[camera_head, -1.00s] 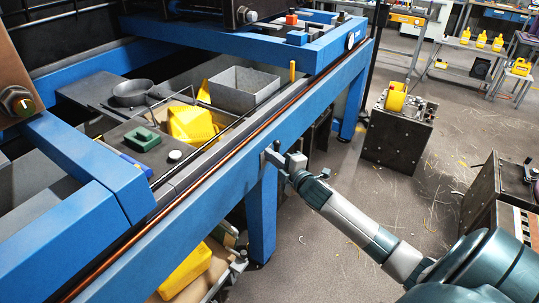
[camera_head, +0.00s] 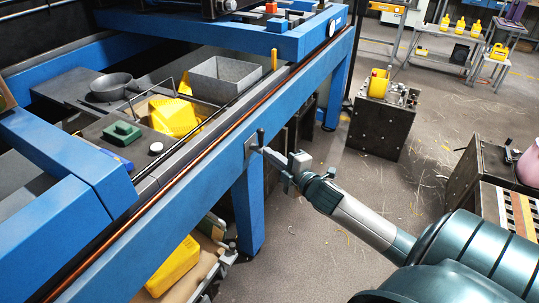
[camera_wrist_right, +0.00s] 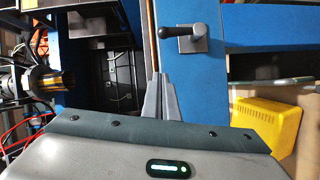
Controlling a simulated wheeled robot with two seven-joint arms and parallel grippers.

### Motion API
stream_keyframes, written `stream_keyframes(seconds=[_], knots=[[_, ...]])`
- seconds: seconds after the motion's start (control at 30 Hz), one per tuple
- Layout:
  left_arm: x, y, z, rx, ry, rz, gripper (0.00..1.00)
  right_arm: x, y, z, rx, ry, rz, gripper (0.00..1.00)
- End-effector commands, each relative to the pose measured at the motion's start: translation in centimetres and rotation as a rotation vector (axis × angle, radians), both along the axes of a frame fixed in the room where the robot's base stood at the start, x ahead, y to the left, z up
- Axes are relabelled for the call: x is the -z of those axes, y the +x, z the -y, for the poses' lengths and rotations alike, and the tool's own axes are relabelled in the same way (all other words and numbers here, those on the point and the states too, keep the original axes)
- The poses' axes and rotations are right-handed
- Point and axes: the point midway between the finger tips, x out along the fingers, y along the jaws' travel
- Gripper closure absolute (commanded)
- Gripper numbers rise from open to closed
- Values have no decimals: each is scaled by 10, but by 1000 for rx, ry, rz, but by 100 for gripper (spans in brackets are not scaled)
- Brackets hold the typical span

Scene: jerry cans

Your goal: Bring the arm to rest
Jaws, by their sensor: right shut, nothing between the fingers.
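My right arm comes in from the lower right in the head view. Its gripper (camera_head: 268,153) points toward the side of the long blue beam (camera_head: 190,205), close to a small lever (camera_head: 261,137) there. In the right wrist view, the fingers (camera_wrist_right: 160,80) are together with nothing between them. The lever, a black knob on a grey square plate (camera_wrist_right: 192,40), is ahead and to the right of the fingertips, apart from them in the picture. My left gripper does not show.
Yellow jerry cans (camera_head: 174,117) lie inside the blue-framed machine, near a grey box (camera_head: 233,80). A yellow piece (camera_head: 174,268) lies below the beam. A dark metal cabinet (camera_head: 382,128) stands on the floor. Open floor (camera_head: 330,240) lies around my right arm.

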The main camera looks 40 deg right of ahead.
Motion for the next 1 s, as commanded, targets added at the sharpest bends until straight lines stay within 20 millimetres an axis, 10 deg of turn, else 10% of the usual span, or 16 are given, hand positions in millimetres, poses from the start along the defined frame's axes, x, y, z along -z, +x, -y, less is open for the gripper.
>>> stream_keyframes(seconds=[0.57,0.77,1.0], knots=[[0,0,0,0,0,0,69,17,-1,3,13,21,-24,100],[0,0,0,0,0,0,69,87,-8,14,67,113,-122,100],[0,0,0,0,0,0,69,224,-46,20,179,293,-315,100]])
